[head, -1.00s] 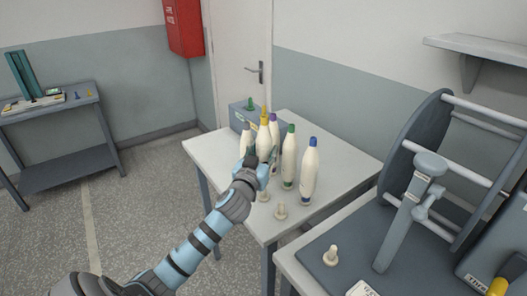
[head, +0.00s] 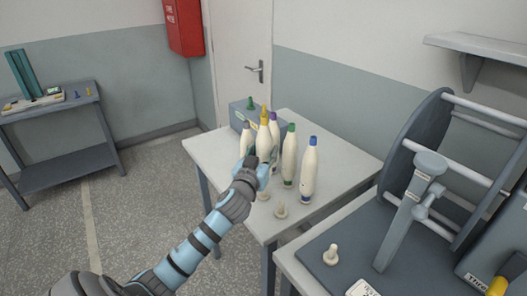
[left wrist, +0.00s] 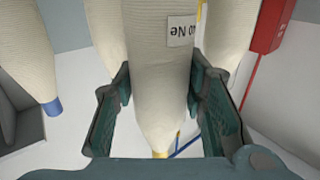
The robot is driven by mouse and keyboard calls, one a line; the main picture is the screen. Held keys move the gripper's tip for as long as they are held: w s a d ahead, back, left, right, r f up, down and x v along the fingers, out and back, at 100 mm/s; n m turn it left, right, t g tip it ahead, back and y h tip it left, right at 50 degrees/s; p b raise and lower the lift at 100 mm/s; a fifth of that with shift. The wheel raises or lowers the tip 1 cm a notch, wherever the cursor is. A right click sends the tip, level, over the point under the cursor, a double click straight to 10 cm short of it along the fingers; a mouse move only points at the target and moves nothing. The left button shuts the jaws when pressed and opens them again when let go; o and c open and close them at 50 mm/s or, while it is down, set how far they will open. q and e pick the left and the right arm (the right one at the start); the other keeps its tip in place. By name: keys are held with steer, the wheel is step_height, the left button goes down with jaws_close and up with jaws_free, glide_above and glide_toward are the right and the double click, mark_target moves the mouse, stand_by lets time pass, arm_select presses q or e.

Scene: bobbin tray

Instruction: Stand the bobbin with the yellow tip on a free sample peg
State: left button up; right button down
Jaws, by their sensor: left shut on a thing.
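The yellow-tipped bobbin (head: 264,139) is cream-coloured and stands about upright among other bobbins over the light table (head: 215,150). My left gripper (head: 256,165) is shut on it from the front. In the left wrist view the bobbin (left wrist: 162,85) sits between the two dark fingers, with its yellow tip at the bottom of the picture and a label on its side. Empty cream pegs show at the front of the table (head: 281,211) and on the dark deck (head: 332,255). My right gripper is not in view.
A green-tipped bobbin (head: 290,160) and a blue-tipped bobbin (head: 310,170) stand close on the right. A grey box (head: 239,117) is at the back. A reel frame (head: 408,150) stands on the right.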

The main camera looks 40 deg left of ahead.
arm_select(q)
steer(key=shift+f+b, duration=2.25)
steer(key=shift+f, duration=0.35)
steer(key=o, duration=1.3)
steer(key=v, duration=1.2)
